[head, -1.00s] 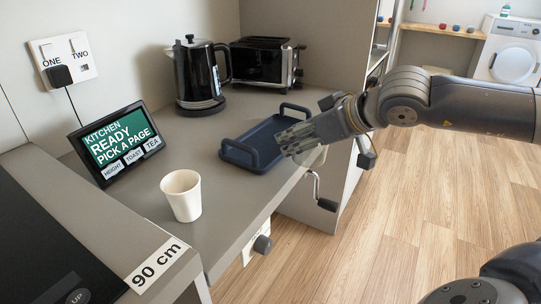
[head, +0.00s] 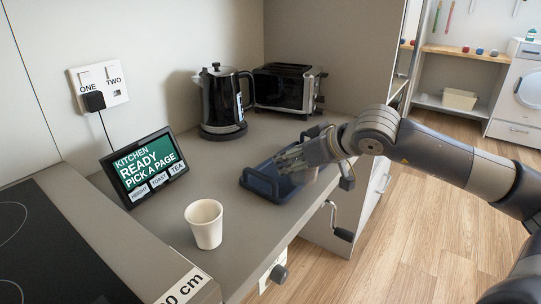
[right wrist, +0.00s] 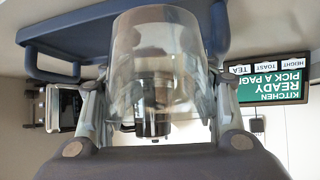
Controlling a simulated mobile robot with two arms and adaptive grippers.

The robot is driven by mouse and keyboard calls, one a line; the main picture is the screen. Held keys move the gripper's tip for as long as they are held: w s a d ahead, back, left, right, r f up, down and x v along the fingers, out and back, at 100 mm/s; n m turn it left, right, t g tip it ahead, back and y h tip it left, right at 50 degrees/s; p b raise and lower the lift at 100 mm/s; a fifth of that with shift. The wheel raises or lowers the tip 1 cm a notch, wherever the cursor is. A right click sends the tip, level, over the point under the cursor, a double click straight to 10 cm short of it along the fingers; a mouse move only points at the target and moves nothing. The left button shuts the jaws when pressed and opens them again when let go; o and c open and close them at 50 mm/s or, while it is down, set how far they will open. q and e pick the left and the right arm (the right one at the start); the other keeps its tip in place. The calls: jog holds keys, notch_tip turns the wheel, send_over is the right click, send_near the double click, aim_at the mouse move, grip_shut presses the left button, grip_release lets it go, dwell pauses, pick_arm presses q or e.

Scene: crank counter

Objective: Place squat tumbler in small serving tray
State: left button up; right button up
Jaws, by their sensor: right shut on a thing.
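The squat tumbler (right wrist: 157,60) is clear glass and sits between the fingers of my right gripper in the right wrist view. My right gripper (head: 289,160) is shut on it. In the head view the glass is hard to make out against the fingers. The small serving tray (head: 252,184) is dark blue with raised end handles and lies on the counter. My right gripper is over the tray and hides part of it. The tray also shows behind the tumbler in the right wrist view (right wrist: 75,38). Whether the glass touches the tray I cannot tell. My left gripper is not in view.
A white cup (head: 204,226) stands in front of the tray, with a tablet screen (head: 146,167) to its left. A black kettle (head: 222,104) and a toaster (head: 287,89) stand behind. A crank handle (head: 341,226) hangs off the counter's front edge.

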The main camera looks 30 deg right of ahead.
jog(key=w, duration=0.2)
jog(key=w+p, duration=0.1)
jog(key=w, duration=0.1)
jog(key=w+p, duration=0.1)
jog(key=w, duration=0.1)
jog(key=shift+w+a+f, duration=0.2)
jog(key=shift+w+a, duration=0.1)
jog(key=shift+a, duration=0.1)
jog(key=shift+w+f, duration=0.1)
jog(key=shift+w, duration=0.5)
jog(key=shift+w+a+f, duration=0.15)
jog(key=shift+w+f, duration=0.05)
notch_tip(320, 180, down, 3)
jog(key=shift+r, duration=0.1)
jog(key=shift+f, duration=0.25)
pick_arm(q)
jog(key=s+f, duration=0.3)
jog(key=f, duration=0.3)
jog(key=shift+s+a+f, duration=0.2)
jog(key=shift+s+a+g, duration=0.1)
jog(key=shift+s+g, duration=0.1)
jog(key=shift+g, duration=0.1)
